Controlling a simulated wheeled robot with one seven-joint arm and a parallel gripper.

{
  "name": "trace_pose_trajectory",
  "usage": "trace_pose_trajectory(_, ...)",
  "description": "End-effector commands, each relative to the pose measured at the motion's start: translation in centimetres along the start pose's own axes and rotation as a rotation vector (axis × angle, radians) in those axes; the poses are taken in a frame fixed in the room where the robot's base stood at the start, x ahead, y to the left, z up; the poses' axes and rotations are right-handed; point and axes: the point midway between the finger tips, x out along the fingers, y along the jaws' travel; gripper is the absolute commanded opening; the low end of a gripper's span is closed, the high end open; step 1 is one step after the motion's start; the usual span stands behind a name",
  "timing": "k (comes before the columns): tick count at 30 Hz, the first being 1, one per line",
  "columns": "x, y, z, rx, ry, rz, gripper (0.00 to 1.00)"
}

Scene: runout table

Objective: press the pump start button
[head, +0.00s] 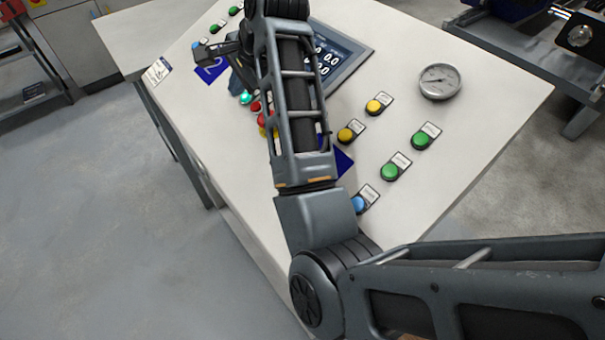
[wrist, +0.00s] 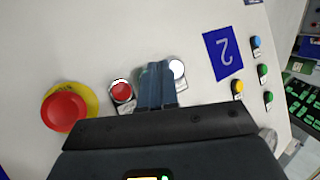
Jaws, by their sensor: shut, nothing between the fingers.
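My gripper (wrist: 157,78) is shut and empty, its fingers over the panel in the wrist view. The fingertips are between a red button (wrist: 121,91) on the left and a bright, lit whitish button (wrist: 177,68) close on the right. I cannot tell whether they touch anything. In the head view a glowing teal button (head: 245,97) shows beside my arm, which largely hides the gripper. The button labels are too small to read, so I cannot tell which one is pump start.
A red mushroom button (wrist: 64,110) on a yellow base lies left of the fingers. A blue plate marked 2 (wrist: 222,53) lies right, with several small buttons beyond. The light panel (head: 490,80) also carries a screen (head: 345,55), a dial gauge (head: 439,81) and green and yellow buttons.

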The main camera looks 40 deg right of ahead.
Motion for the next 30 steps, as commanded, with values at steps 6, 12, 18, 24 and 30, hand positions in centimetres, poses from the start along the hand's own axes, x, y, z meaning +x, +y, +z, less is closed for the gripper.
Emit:
trace_pose_trajectory(6, -0.4, -0.3, 0.3, -0.001, 0.0, 0.0, 0.0)
trace_pose_trajectory(12, -0.4, -0.3, 0.3, -0.001, 0.0, -0.001, 0.0)
trace_pose_trajectory(18, -1.3, -0.9, 0.8, -0.002, 0.0, -0.001, 0.0)
trace_pose_trajectory(24, -2.7, -1.9, 1.7, 0.0, 0.0, 0.0, 0.0)
trace_pose_trajectory(30, -3.9, -2.8, 2.6, -0.002, 0.0, -0.001, 0.0)
